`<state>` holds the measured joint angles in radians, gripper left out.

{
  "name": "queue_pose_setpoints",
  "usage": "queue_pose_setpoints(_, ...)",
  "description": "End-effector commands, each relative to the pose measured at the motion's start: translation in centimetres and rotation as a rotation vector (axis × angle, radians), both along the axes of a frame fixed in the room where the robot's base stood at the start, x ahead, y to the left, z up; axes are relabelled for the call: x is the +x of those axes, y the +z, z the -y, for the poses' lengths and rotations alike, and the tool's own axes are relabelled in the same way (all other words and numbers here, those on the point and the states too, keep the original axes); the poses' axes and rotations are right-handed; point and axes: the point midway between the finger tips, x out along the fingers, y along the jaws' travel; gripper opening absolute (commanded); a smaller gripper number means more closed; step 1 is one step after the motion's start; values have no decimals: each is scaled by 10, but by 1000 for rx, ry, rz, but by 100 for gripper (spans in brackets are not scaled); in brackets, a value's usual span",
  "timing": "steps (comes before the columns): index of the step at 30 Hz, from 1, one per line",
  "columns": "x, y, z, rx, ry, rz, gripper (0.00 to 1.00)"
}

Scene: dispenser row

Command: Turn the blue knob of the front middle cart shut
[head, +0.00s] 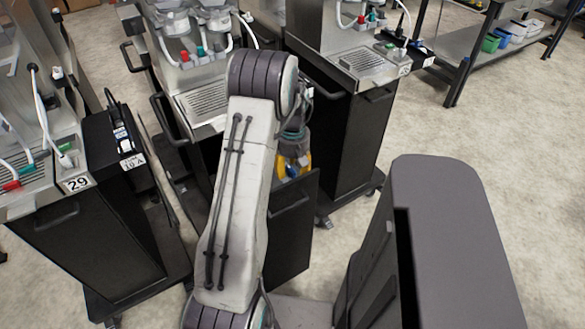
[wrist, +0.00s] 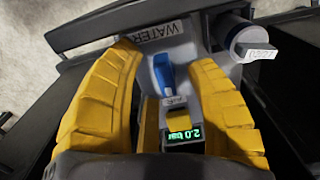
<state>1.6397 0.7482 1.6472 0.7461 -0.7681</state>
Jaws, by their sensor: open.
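The blue knob (wrist: 164,72) is a small lever in the wrist view, nearly upright in the picture, on a grey block marked WATER (wrist: 168,32). My gripper (wrist: 166,60) is open, with one yellow finger on each side of the knob. A gap shows between each finger and the knob, and I see no contact. In the head view my gripper (head: 288,163) is low at the front middle cart (head: 290,232), partly hidden behind my arm. A little blue shows beside its yellow fingers there. My arm also covers much of the cart.
Near the knob are a yellow part (wrist: 180,119), a lit display reading 2.0 bar (wrist: 182,135) and a grey round fitting with a tag (wrist: 250,47). Cart 29 (head: 62,212) stands at the left, another cart (head: 345,125) behind right.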

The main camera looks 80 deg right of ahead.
Motion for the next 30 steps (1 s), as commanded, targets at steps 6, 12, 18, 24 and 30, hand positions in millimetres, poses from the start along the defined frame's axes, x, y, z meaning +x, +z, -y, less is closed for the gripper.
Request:
queue_pose_setpoints(6, 0, 0, 0, 0, 0, 0, 43)
queue_pose_setpoints(12, 0, 0, 0, 0, 0, 0, 25)
queue_pose_setpoints(18, 0, 0, 0, 0, 0, 0, 7)
queue_pose_setpoints(24, 0, 0, 0, 0, 0, 0, 0)
queue_pose_setpoints(30, 0, 0, 0, 0, -16, 0, 0)
